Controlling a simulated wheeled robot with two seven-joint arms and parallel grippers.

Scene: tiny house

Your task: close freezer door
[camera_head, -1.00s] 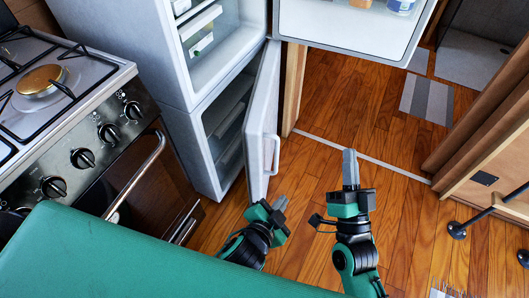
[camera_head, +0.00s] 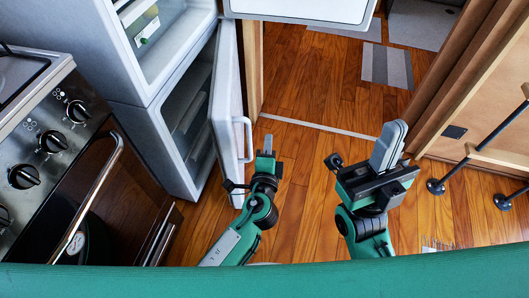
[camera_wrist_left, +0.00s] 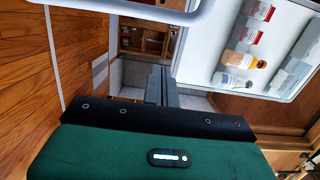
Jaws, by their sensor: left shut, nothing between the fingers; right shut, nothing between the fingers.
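The freezer door (camera_head: 226,100) is the lower white door, and it stands ajar with its handle (camera_head: 242,140) facing right. Dark shelves of the freezer compartment (camera_head: 190,115) show behind it. My left gripper (camera_head: 267,145) is shut and empty, just right of the handle and pointing forward; I cannot tell if it touches the door. Its shut fingers also show in the left wrist view (camera_wrist_left: 160,86). My right gripper (camera_head: 388,145) is shut and empty over the floor, further right.
The upper fridge door (camera_head: 300,8) is wide open; its shelves with bottles (camera_wrist_left: 245,60) show in the left wrist view. A stove (camera_head: 60,130) stands at the left. A wooden panel with a black rail (camera_head: 480,155) is at the right. Wood floor (camera_head: 310,190) is clear between.

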